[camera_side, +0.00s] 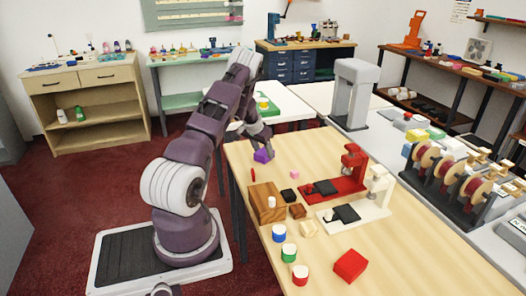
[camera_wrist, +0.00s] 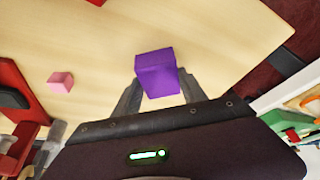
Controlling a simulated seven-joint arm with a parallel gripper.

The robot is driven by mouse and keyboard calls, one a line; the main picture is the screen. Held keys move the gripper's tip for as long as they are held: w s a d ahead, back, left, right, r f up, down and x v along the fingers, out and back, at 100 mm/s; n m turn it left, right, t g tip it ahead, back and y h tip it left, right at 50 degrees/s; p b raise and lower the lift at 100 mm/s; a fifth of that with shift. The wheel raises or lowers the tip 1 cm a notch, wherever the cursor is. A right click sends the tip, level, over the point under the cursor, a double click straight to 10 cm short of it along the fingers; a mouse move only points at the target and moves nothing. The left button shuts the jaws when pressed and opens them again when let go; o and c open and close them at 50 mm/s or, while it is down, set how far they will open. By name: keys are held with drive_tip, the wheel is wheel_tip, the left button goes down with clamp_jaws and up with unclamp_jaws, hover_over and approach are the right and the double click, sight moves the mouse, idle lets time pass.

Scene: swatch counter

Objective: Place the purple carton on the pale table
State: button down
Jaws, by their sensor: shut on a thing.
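The purple carton (camera_side: 262,156) is in my gripper (camera_side: 259,147), at the back left corner of the wooden table. In the wrist view the purple carton (camera_wrist: 157,72) sits between the two grey fingers of my gripper (camera_wrist: 160,90), which are shut on its sides. Behind it is the light wood top; I cannot tell whether the carton touches it or hangs just above. A pale, whitish table (camera_side: 293,106) stands behind the wooden table, partly hidden by my arm.
The wooden table (camera_side: 420,255) carries a pink cube (camera_side: 295,174), a red machine (camera_side: 345,180), a cream machine (camera_side: 362,208), a wooden block (camera_side: 262,205) and several colored jars. A green and yellow item (camera_side: 265,106) lies on the whitish table. A grey press (camera_side: 352,95) stands further right.

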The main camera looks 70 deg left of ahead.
drive_tip(key=shift+f, duration=0.1)
drive_tip(key=c, duration=0.6)
unclamp_jaws()
drive_tip(key=shift+c, duration=0.2)
